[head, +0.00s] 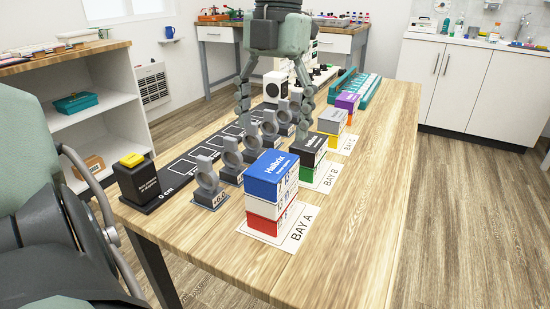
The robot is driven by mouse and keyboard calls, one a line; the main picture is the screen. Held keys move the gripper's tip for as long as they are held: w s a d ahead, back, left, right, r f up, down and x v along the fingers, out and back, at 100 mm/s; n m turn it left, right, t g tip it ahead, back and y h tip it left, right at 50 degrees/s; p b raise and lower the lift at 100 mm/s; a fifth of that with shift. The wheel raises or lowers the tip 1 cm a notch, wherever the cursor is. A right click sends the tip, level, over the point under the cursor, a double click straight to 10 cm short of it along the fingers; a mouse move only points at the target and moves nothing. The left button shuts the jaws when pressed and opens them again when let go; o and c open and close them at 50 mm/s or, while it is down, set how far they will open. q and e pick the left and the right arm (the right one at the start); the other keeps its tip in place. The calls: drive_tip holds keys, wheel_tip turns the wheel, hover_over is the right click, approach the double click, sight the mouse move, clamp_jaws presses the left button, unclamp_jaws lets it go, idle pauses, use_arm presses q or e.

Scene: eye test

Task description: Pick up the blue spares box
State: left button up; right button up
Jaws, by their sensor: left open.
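The blue spares box (272,175) tops a short stack with a white box (272,194) and a red box (268,222) under it. The stack stands upright on the card marked BAY A (302,226) at the table's near end. My left gripper (274,118) is at the upper middle, pointing down, with its fingers spread wide apart. It shows beyond the blue box, over the rows of things on the table. Nothing is seen held in it, and it is apart from the blue box. My right gripper is not seen.
Grey ring stands (207,180) line the left side of the stack. A black box with a yellow top (138,182) stands at the left corner. A dark box stack (310,148) at BAY B stands close behind. The table's right side (370,190) is clear.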

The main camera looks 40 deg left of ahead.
sight(273, 163)
use_arm(q)
drive_tip(key=shift+f, duration=0.25)
drive_tip(key=f, duration=0.2)
drive_tip(key=d+f, duration=0.1)
drive_tip(key=f, duration=0.1)
drive_tip(key=s+f, duration=0.1)
drive_tip(key=f, duration=0.1)
drive_tip(key=shift+d+f, duration=0.1)
drive_tip(key=shift+d, duration=0.05)
drive_tip(key=shift+f, duration=0.45)
drive_tip(key=shift+c, duration=1)
drive_tip(key=c, duration=1.1)
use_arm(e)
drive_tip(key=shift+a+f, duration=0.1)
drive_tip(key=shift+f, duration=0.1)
use_arm(q)
drive_tip(key=shift+r, duration=0.1)
